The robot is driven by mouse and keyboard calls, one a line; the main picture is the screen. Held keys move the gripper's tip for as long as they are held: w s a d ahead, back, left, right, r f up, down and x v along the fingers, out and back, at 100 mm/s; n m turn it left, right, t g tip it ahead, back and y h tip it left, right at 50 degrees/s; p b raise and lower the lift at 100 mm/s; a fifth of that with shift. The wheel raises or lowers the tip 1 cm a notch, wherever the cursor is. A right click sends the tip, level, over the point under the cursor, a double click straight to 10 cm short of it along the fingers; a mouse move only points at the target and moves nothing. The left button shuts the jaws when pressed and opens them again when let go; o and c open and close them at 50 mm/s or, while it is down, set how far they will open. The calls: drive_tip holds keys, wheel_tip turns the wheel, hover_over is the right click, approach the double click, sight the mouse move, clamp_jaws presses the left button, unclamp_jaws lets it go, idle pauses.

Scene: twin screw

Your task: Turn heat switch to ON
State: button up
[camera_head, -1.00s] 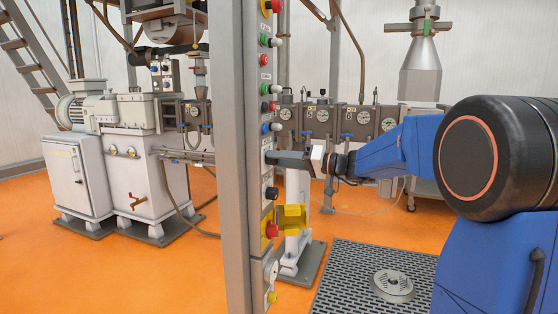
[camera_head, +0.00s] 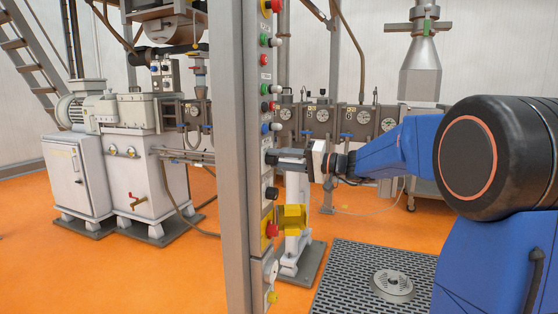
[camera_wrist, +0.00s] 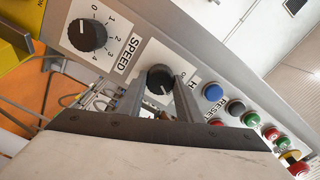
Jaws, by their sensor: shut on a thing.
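The heat switch (camera_wrist: 160,79) is a round black knob with a white mark on a grey control panel, in the middle of the wrist view. A label starting with "H" beside it is partly hidden by a finger. My gripper (camera_wrist: 158,90) has one finger on each side of the knob and is shut on it. In the head view my gripper (camera_head: 274,157) reaches in from the right to the panel's edge, and its fingers hide most of the knob. The ON marking cannot be read clearly.
The SPEED dial (camera_wrist: 87,36) is left of the switch. Blue (camera_wrist: 213,92), red and green buttons run down to the right, near the fingers. A yellow-guarded red button (camera_head: 272,230) sits lower on the panel post (camera_head: 235,130).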

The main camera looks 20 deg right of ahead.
drive_tip(key=o, duration=1)
drive_tip(key=shift+o, duration=0.2)
drive_tip(key=shift+d, duration=0.1)
drive_tip(key=v, duration=1.7)
drive_tip(key=shift+s, duration=0.1)
